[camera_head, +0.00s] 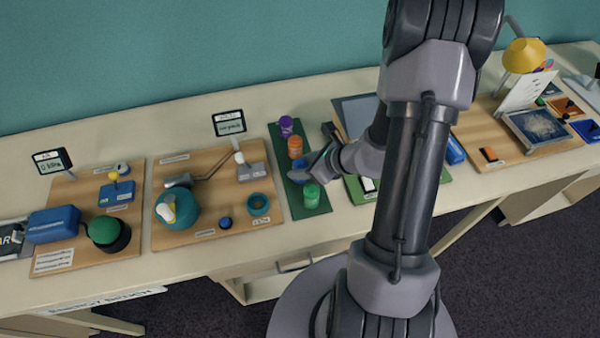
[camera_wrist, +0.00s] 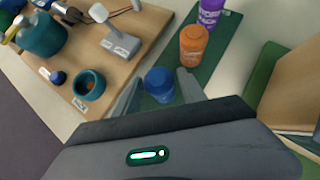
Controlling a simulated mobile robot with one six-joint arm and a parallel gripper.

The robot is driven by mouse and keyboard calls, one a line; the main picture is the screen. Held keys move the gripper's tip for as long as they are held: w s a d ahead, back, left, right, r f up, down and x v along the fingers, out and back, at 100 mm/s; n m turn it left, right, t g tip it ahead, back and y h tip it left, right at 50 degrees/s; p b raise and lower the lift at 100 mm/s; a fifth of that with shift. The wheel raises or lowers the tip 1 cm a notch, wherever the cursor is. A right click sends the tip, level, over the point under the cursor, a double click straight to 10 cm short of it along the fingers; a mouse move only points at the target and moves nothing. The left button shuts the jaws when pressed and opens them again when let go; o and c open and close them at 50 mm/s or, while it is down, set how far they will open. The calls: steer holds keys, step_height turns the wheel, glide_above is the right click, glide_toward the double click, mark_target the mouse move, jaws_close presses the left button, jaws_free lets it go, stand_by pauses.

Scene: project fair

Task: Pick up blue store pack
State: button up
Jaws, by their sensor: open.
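The blue store pack (camera_wrist: 159,82) is a small blue cylinder with a lid, upright on the dark green strip (camera_wrist: 222,52) in the wrist view. My gripper (camera_wrist: 160,88) is open, with one finger to its left and one to its right. I cannot tell whether either finger touches it. In the head view my gripper (camera_head: 305,172) is over the strip, and it mostly hides the blue pack.
An orange pack (camera_head: 295,147) and a purple pack (camera_head: 286,126) stand behind, and a green pack (camera_head: 311,196) stands in front on the same strip. A wooden board (camera_head: 215,185) with a teal cup (camera_head: 258,205) lies left. Bare table shows between boards.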

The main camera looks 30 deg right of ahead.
mark_target(294, 167)
steer(key=b+x, duration=0.1)
steer(key=x, duration=0.3)
steer(key=shift+f, duration=0.25)
steer(key=shift+r, duration=0.1)
jaws_close()
